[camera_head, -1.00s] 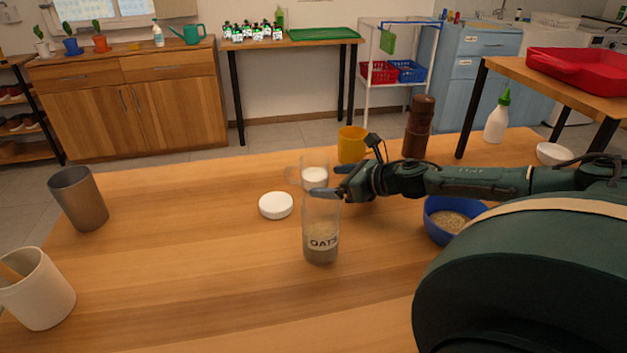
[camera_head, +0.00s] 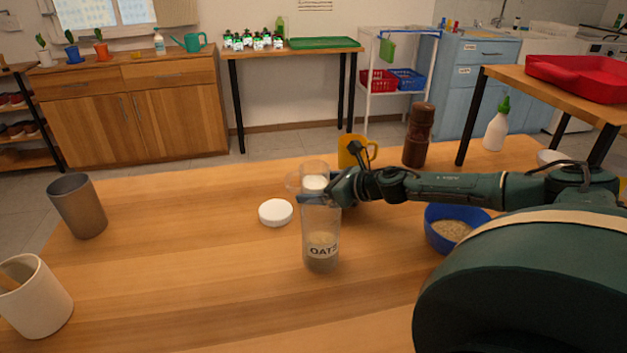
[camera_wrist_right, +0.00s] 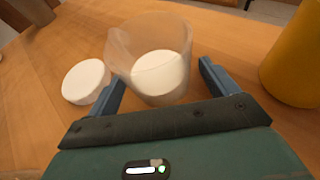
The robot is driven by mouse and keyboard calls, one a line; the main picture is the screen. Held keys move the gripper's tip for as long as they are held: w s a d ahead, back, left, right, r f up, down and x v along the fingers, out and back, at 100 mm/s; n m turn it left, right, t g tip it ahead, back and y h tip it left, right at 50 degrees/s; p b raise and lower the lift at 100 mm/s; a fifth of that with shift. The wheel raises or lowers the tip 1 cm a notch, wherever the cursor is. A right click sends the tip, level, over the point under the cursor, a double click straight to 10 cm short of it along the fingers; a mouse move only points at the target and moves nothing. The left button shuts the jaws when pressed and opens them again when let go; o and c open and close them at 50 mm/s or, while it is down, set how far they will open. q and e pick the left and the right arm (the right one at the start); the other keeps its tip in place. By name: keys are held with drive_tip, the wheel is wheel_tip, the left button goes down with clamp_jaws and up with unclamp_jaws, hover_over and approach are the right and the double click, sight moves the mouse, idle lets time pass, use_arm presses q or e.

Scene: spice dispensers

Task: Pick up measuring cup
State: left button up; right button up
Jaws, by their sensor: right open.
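The measuring cup (camera_head: 314,172) is clear, with white contents, and stands upright on the table behind the clear oats jar (camera_head: 322,250). Its handle shows on its left in the head view. In the right wrist view the measuring cup (camera_wrist_right: 152,62) is just ahead of my right gripper (camera_wrist_right: 162,78), between the lines of its two fingers. The right gripper (camera_head: 318,197) is open and empty; in the head view its fingers are partly seen behind the jar's upper part. I cannot tell whether they touch the cup. My left gripper is not in view.
A white lid (camera_head: 276,212) lies left of the jar. A yellow mug (camera_head: 352,151) and a brown grinder (camera_head: 418,135) stand behind my right arm. A blue bowl (camera_head: 440,238) of grain is on the right. The left middle of the table is clear.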

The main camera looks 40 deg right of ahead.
drive_tip(key=c, duration=1.1)
drive_tip(key=shift+c, duration=0.4)
drive_tip(key=shift+r, duration=0.15)
